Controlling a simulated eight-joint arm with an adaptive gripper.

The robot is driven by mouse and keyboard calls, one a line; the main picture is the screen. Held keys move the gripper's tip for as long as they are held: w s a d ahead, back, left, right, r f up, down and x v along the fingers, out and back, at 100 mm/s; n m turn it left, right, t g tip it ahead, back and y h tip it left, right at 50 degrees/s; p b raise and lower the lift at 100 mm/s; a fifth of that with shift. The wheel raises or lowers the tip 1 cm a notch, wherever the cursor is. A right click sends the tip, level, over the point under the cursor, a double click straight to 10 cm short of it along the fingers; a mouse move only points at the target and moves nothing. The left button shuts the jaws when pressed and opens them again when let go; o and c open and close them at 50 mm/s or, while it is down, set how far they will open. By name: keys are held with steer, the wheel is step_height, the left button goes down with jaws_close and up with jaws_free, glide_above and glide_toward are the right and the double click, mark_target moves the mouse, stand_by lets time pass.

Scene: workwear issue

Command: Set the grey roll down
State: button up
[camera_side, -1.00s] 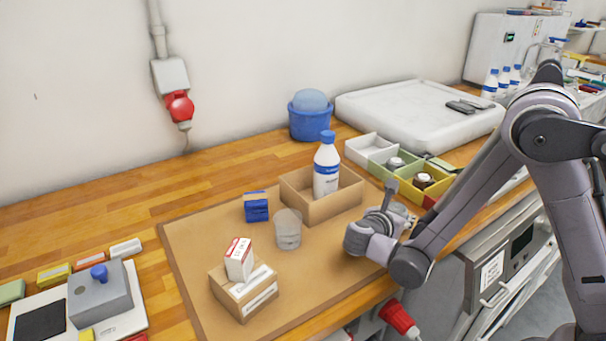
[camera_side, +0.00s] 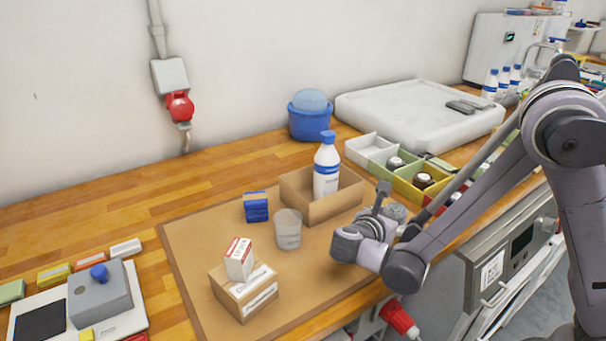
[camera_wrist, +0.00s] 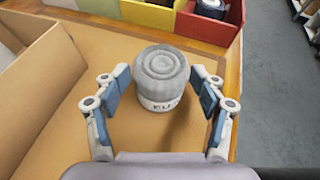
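The grey roll (camera_wrist: 160,72) stands upright on the brown mat, with ringed top and a white lettered band low on its side. In the side view the roll (camera_side: 397,212) is partly hidden behind my gripper (camera_side: 385,206). In the wrist view my gripper (camera_wrist: 160,85) is open, one finger to each side of the roll. The roll sits ahead of the fingertips, with no clear contact on either side.
An open cardboard box (camera_side: 318,207) with a white bottle (camera_side: 326,168) stands left of the roll. Coloured bins (camera_side: 425,190) stand behind it. A grey cup (camera_side: 288,230) is farther left. The mat's front edge (camera_side: 335,303) is near the bench edge.

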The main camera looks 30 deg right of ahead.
steer(key=v, duration=0.7)
steer(key=shift+s+a+r, duration=0.1)
steer(key=shift+s+a, duration=0.05)
steer(key=shift+a, duration=0.05)
steer(key=shift+d, duration=0.1)
